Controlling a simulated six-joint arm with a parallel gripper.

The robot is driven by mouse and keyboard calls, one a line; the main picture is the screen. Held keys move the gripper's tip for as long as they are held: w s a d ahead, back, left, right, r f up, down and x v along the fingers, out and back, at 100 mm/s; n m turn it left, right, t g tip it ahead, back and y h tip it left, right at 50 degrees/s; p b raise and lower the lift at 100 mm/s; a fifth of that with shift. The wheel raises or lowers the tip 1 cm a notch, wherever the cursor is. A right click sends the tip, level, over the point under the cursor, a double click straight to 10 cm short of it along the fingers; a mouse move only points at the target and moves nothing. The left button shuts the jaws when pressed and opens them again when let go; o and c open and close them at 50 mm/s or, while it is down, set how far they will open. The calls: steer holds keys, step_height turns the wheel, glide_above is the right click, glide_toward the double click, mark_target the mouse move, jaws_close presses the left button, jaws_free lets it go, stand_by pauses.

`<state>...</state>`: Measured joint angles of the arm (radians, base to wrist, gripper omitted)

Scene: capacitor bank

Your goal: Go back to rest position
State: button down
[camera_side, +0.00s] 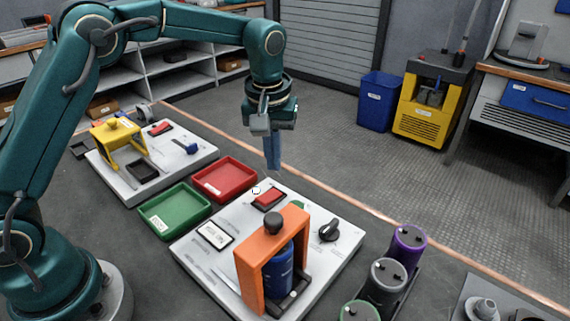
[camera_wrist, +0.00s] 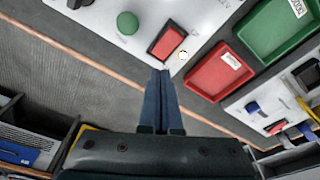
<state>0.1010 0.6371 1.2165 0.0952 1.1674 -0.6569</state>
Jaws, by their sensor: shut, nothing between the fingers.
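My gripper (camera_side: 272,152) hangs pointing down above the far edge of the front white panel (camera_side: 205,278), with its blue fingers shut together and nothing between them. In the wrist view the closed fingers (camera_wrist: 163,80) show just beside a red rocker switch (camera_wrist: 167,43) on the panel. I cannot tell the exact height of the fingertips above it. The same red switch (camera_side: 268,198) shows in the side view. An orange bracket (camera_side: 249,270) stands on the panel around a blue capacitor (camera_side: 279,268).
A red tray (camera_side: 250,187) and a green tray (camera_side: 146,224) lie left of the panel. A second panel (camera_side: 205,153) with a yellow bracket (camera_side: 107,130) is behind them. Purple and grey capacitors (camera_side: 388,272) stand at right. A black knob (camera_side: 329,230) sits on the front panel.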

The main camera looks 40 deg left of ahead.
steer(key=shift+r, duration=0.75)
steer(key=s+a+r+t, duration=0.2)
steer(key=s+r+t, duration=0.1)
steer(key=s+r, duration=0.7)
steer(key=s+f+m+t, duration=0.1)
steer(key=s+f+m, duration=0.4)
steer(key=s, duration=0.6)
steer(key=shift+f+m+h, duration=0.25)
steer(key=shift+m+h, duration=0.15)
steer(key=shift+m, duration=0.1)
